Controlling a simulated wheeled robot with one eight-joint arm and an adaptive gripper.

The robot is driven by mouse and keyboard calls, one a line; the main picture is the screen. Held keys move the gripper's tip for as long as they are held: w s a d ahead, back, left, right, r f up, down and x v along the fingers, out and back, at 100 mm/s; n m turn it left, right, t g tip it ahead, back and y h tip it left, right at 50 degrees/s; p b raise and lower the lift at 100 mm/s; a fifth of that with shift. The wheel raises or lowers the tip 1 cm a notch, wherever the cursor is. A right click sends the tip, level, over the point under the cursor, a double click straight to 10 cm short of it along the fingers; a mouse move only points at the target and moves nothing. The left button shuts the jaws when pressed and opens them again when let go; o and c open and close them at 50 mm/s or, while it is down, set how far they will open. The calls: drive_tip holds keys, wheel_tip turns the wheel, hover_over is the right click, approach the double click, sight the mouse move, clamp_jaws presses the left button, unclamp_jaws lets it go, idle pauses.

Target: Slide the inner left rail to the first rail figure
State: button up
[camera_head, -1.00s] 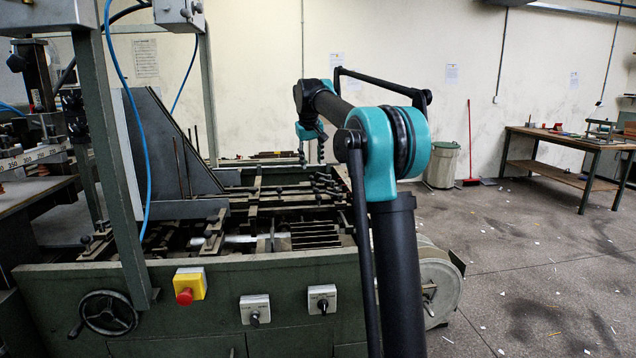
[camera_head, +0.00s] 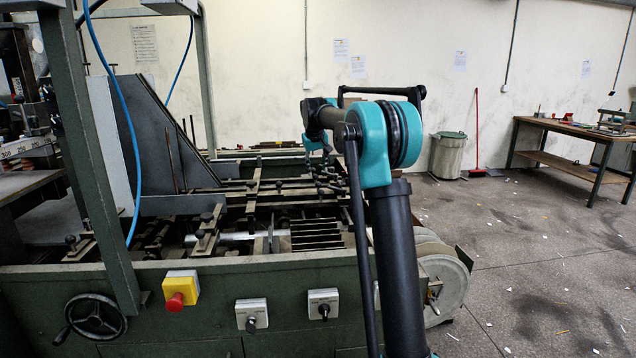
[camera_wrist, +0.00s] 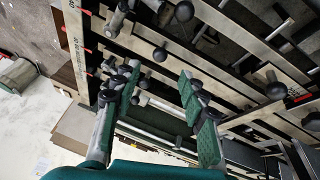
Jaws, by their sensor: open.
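The green feeder machine (camera_head: 215,282) stands in front of me, with several metal rails and black knobs on its bed in the head view. In the wrist view, the rails run diagonally, including a pale rail (camera_wrist: 75,45) with red figure marks at the left. Another marked rail (camera_wrist: 252,45) crosses the upper right. I cannot tell for sure which is the inner left rail. My gripper (camera_wrist: 158,78) is open and empty, its green-padded fingers over the rails. Black knobs (camera_wrist: 160,54) lie just beyond the fingertips. The head view hides the fingers behind my arm.
A tall post (camera_head: 88,150) and blue hose rise at the machine's left. A red stop button (camera_head: 180,290), two switches and a handwheel (camera_head: 95,318) are on its front. A bin (camera_head: 449,155) and a workbench (camera_head: 570,140) stand right.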

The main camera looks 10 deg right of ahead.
sight(318, 183)
drive_tip(key=x, duration=0.7)
drive_tip(key=shift+w+f, duration=0.1)
drive_tip(key=shift+f, duration=0.2)
clamp_jaws()
